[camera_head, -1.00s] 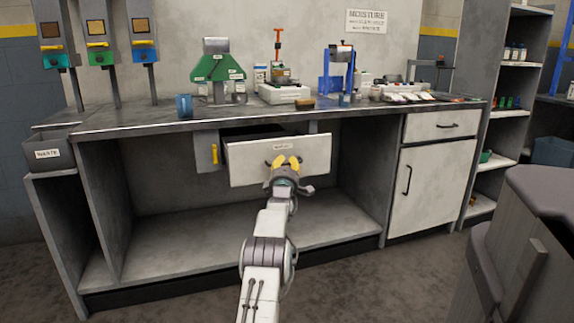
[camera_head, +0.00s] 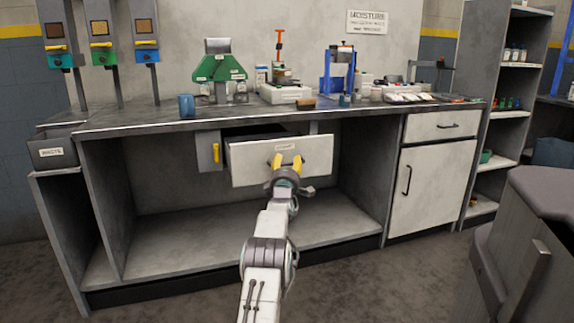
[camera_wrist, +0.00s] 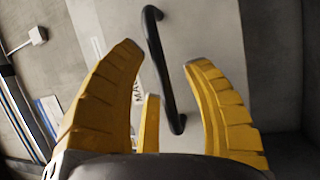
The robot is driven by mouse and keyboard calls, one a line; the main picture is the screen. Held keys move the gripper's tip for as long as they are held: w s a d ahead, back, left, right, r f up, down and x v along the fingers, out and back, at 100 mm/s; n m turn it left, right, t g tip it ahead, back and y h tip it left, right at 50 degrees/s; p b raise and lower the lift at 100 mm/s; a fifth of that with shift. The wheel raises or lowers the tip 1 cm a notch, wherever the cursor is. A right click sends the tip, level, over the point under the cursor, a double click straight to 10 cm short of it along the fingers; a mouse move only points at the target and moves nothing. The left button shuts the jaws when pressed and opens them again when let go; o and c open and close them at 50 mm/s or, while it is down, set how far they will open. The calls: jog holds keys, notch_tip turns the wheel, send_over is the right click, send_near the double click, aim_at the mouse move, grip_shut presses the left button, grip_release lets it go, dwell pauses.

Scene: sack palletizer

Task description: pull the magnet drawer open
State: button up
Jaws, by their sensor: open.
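The magnet drawer (camera_head: 250,165) has a pale front with a small label and stands out from under the bench, its dark inside showing behind the front. In the wrist view its black bar handle (camera_wrist: 153,45) runs steeply across the pale drawer front (camera_wrist: 205,35), beside a label reading "MAG", partly hidden by a finger. My gripper (camera_head: 287,161) is in front of the drawer, its yellow fingers spread. In the wrist view the gripper (camera_wrist: 166,55) is open and empty, with the handle seen between its fingers. I cannot tell whether a finger touches it.
The bench top (camera_head: 140,118) above carries a blue mug (camera_head: 186,106), a green device (camera_head: 218,70) and other instruments. A grey box with a yellow handle (camera_head: 209,152) hangs just left of the drawer. A white cabinet (camera_head: 430,188) stands right. The open shelf below is empty.

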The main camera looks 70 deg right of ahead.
jog(key=shift+s, duration=0.15)
jog(key=v, duration=1.2)
dwell(0.6)
jog(key=shift+f, duration=0.1)
dwell(0.6)
